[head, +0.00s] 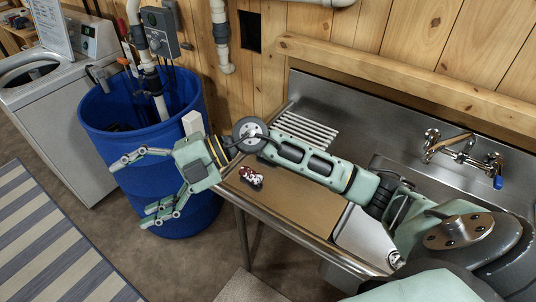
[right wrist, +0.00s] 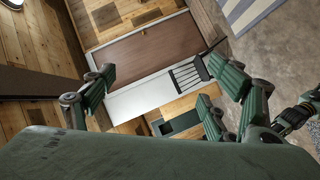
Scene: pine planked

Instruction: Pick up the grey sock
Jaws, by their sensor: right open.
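I cannot make out a grey sock in either view. My right gripper (head: 148,186) is open and empty, with its fingers spread, in front of the blue barrel in the head view. Its fingers also frame the right wrist view (right wrist: 160,75), with nothing between them. My left gripper is not in view.
A steel sink counter (head: 318,103) runs along the plank wall, with a brown board (head: 305,207) and a small red-and-white object (head: 251,178) on it. A blue barrel (head: 190,222) stands beside it, then a washer (head: 62,120). A striped rug (head: 50,240) lies at left.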

